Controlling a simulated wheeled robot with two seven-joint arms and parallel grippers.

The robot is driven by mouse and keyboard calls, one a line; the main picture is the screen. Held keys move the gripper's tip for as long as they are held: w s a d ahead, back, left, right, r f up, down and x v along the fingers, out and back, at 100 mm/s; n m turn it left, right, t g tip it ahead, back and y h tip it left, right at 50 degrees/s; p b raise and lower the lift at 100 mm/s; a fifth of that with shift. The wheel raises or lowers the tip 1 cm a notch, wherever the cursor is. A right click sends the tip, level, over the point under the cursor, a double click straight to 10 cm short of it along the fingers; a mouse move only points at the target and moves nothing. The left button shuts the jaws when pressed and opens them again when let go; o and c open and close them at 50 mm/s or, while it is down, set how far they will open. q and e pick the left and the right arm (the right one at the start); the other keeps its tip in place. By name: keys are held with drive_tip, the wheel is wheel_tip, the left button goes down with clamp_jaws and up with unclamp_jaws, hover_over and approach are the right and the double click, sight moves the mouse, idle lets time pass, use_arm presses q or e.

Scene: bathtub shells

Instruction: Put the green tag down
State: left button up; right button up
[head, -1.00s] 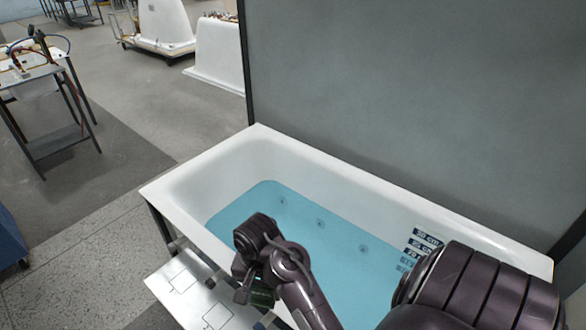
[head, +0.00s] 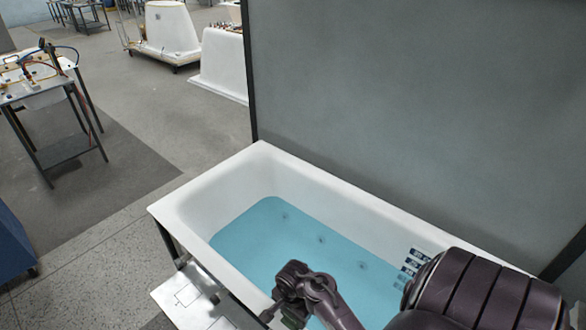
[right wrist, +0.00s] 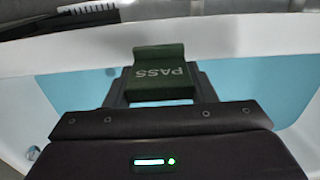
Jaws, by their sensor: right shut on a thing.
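The green tag (right wrist: 160,75) shows in the right wrist view, with PASS on it upside down in that picture. My right gripper (right wrist: 158,88) is shut on it, with dark fingers on both sides. In the head view my right gripper (head: 272,312) is low in the picture, at the near side of the white bathtub (head: 187,200). I cannot make out the tag there. A white shelf with outlined areas (head: 186,297) lies along the tub's near side, to the left of the gripper. My left gripper is in neither view.
A metal worktable (head: 65,148) is at the left. The floor between is clear.

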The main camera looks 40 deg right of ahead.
sight(293, 322)
drive_tip(key=shift+w+f, duration=0.1)
drive_tip(key=shift+f, duration=0.65)
wheel_tip(293, 322, down, 3)
drive_tip(key=shift+f, duration=0.3)
drive_tip(key=shift+f, duration=0.15)
drive_tip(key=o, duration=1)
drive_tip(key=shift+c, duration=0.2)
